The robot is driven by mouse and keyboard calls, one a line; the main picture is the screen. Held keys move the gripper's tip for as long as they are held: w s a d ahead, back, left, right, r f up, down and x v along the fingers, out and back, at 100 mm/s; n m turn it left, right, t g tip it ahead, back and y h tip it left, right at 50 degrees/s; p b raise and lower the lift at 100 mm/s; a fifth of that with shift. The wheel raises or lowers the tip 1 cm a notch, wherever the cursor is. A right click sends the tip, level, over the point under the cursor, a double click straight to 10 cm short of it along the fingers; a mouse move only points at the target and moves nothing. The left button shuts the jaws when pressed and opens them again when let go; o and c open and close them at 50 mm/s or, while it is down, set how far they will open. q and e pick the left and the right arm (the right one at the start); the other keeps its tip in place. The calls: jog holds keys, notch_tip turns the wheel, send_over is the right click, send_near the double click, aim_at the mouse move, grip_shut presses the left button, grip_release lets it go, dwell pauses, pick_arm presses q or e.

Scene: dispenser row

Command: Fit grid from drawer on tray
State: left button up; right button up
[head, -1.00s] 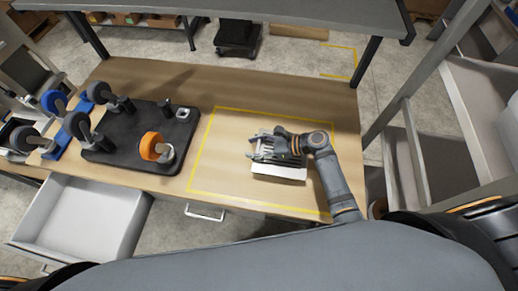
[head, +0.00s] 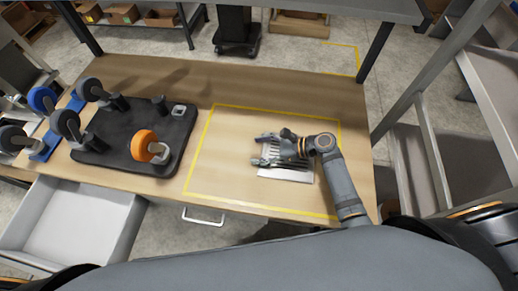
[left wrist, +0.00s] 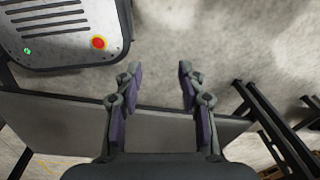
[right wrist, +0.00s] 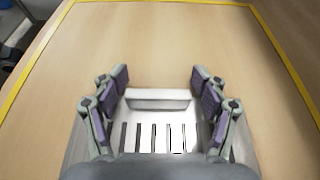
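A white tray (head: 288,176) lies on the table inside the yellow tape outline, partly under my right gripper. In the right wrist view the tray's raised far lip (right wrist: 158,95) shows, with a slotted white grid (right wrist: 155,140) in front of it; I cannot tell how fully it is seated. My right gripper (head: 264,150) is open low over it, its fingers apart on either side in the right wrist view (right wrist: 160,82). My left gripper (left wrist: 157,75) is open and empty, with floor beyond it; the head view does not show it. The open drawer (head: 75,218) at front left looks empty.
A black board (head: 120,160) with an orange wheel (head: 146,146) and several posts stands left of the tape. Blue-based wheel holders (head: 48,145) are at the far left. A grey shelf frame rises at the right. The table behind the tray is clear.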

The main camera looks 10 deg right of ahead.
jog(key=shift+a, duration=0.1)
jog(key=shift+r, duration=0.2)
jog(key=b+v, duration=0.1)
jog(key=v, duration=1)
jog(key=shift+d, duration=0.25)
pick_arm(q)
jog(key=shift+w+a+f, duration=0.2)
jog(key=shift+w+f, duration=0.4)
jog(key=shift+w, duration=0.25)
pick_arm(e)
jog(key=shift+s+d+r, duration=0.1)
jog(key=shift+d+r, duration=0.1)
jog(key=shift+d, duration=0.05)
